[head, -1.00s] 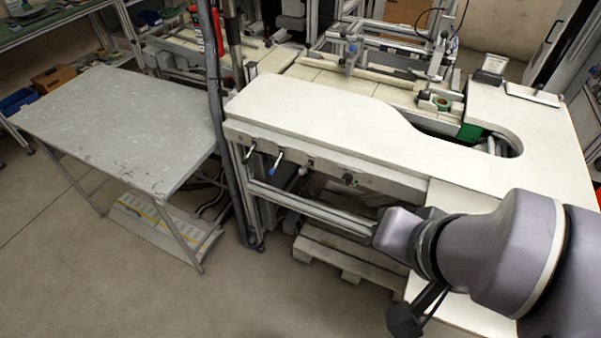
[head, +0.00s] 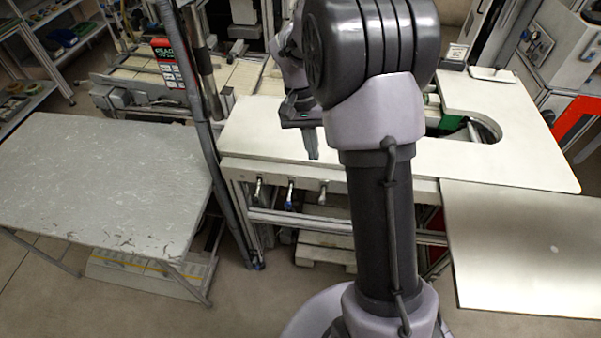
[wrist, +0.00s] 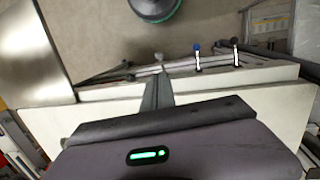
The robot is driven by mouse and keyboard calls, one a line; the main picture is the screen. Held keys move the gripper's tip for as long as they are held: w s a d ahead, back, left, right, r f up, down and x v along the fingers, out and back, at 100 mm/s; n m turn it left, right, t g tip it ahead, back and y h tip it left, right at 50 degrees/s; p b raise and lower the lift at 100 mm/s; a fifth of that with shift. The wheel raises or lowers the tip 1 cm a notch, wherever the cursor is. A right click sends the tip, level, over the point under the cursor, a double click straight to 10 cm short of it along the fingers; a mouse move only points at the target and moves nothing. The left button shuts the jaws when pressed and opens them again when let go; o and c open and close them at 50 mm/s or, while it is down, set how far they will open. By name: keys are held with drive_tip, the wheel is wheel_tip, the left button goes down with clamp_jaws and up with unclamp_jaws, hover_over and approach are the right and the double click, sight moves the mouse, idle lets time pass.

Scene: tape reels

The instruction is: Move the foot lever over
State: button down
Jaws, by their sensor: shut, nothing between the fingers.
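Several small levers stick out from the rail under the front edge of the white bench (head: 400,158). One has a dark tip (head: 258,190), which also shows in the wrist view (wrist: 235,50). One has a blue tip (head: 290,197), also in the wrist view (wrist: 197,56). A third has a grey tip (head: 322,190), also in the wrist view (wrist: 158,57). I cannot tell which is the foot lever. My gripper (head: 313,156) is shut and empty above the bench top. In the wrist view its fingers (wrist: 157,82) line up with the grey-tipped lever, apparently without touching it.
A grey table (head: 100,180) stands on the left. A dark vertical post with a cable (head: 205,140) rises at the bench's left end. A lower light panel (head: 525,245) is at the right. My arm hides the middle of the bench. Floor in front is clear.

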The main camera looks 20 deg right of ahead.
sight(322, 197)
drive_tip(key=b+x, duration=0.5)
drive_tip(key=x, duration=0.9)
drive_tip(key=shift+s, duration=0.1)
drive_tip(key=shift+f+b, duration=0.1)
drive_tip(key=shift+b, duration=0.25)
